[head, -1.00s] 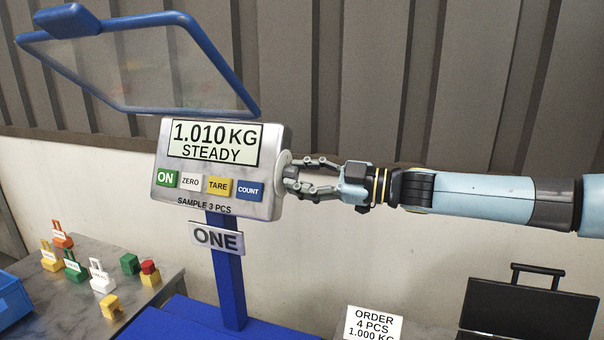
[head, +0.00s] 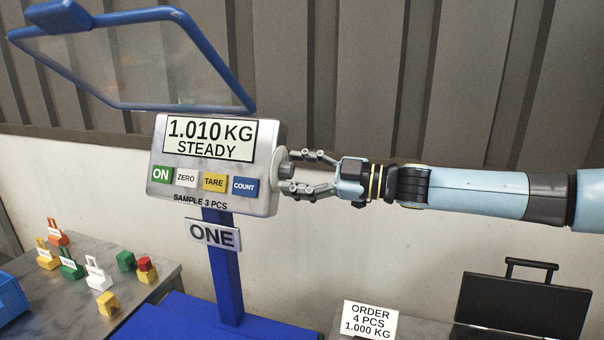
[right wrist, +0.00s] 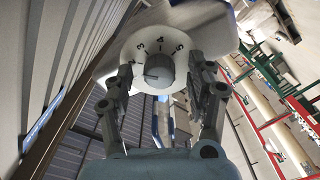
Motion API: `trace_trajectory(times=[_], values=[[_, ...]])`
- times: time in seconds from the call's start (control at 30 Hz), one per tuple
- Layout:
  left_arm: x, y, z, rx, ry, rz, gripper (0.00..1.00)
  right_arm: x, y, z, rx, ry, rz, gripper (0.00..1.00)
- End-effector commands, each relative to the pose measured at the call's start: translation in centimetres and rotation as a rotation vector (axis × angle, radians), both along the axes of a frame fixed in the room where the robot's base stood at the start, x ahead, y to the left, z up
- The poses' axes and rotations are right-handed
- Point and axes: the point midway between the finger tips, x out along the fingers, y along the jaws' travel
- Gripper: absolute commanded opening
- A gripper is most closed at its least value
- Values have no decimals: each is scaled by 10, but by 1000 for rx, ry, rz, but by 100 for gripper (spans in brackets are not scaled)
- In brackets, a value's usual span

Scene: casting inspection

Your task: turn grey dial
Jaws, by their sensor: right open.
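The grey dial (head: 286,170) sticks out from the right side of the scale's display head (head: 217,165). In the right wrist view the grey dial (right wrist: 159,70) is a round knob on a white numbered disc (right wrist: 142,54); a dark mark shows on its face, but I cannot tell exactly which number it points to. My right gripper (head: 293,171) is open, with one finger above and one below the dial in the head view. In the right wrist view its fingers (right wrist: 161,76) stand either side of the knob with gaps. My left gripper is not in view.
The display reads 1.010 KG STEADY, above several coloured buttons (head: 204,181). A blue-framed clear panel (head: 140,60) stands above. Several coloured castings (head: 70,265) stand on the left table. An order card (head: 369,320) and an open black case (head: 523,305) are at lower right.

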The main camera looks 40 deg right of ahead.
Motion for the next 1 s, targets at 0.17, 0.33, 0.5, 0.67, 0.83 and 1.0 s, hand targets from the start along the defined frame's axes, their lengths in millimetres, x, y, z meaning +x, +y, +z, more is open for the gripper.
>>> trace_trajectory(times=[0.17,0.33,0.5,0.67,0.83,1.0], values=[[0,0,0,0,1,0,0,-8,-4,-1,-1,3,2,56],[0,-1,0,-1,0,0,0,-24,-12,-1,-2,6,1,56],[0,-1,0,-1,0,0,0,-43,-21,-2,-3,7,4,56],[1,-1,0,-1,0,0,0,-58,-29,-2,-2,7,7,56],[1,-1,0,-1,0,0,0,-65,-33,-1,-2,4,3,56],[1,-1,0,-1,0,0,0,-67,-34,-1,-1,0,1,56]])
